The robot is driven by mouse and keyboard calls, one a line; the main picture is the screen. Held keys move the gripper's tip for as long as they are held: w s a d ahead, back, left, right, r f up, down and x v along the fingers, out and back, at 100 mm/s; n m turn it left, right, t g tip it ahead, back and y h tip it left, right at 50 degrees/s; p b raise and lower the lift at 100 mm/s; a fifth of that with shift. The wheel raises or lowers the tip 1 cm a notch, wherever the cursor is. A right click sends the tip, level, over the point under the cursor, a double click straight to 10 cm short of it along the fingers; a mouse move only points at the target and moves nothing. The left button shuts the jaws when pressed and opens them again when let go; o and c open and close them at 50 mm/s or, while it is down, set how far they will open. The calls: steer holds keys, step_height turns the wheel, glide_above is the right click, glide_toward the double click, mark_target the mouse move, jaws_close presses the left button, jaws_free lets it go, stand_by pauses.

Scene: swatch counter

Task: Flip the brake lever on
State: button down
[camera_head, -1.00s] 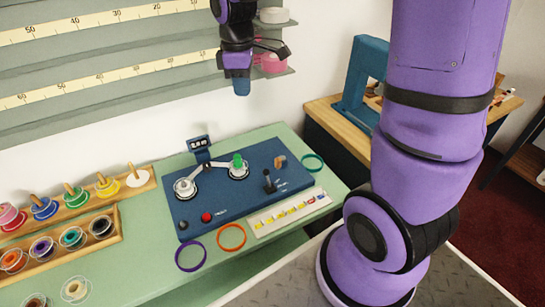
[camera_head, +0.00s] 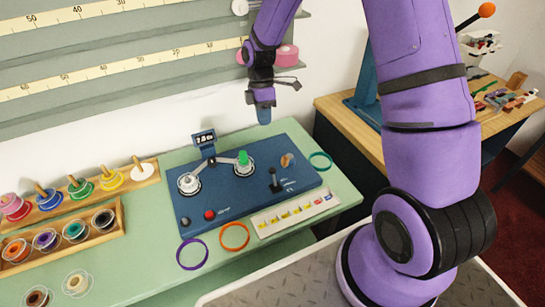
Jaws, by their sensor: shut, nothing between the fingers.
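The brake lever appears to be the black upright stick (camera_head: 273,181) on the right part of the blue machine panel (camera_head: 236,199). It stands near a small wooden knob (camera_head: 288,160). My gripper (camera_head: 264,117) is shut and empty, pointing down above the back edge of the panel. It is above and behind the lever, clear of it. The panel also bears a red button (camera_head: 209,214), a black knob (camera_head: 185,221), a white spool (camera_head: 189,182), a green-topped spool (camera_head: 243,162) and a small display (camera_head: 204,138).
Wooden racks of coloured spools (camera_head: 64,235) stand at the left. Purple (camera_head: 180,254), orange (camera_head: 235,249) and teal (camera_head: 320,153) rings lie around the panel. A labelled strip (camera_head: 296,212) lies at its front.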

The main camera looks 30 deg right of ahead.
mark_target(274, 177)
steer(key=x, duration=1)
steer(key=shift+s+a+f, duration=0.1)
steer(key=shift+s, duration=0.45)
steer(key=shift+s+a+f, duration=0.1)
steer(key=shift+s, duration=0.45)
steer(key=shift+s+a+f, duration=0.15)
steer(key=shift+s+f, duration=0.05)
steer(key=shift+s, duration=0.6)
steer(key=shift+r+t, duration=0.1)
steer(key=shift+t, duration=0.2)
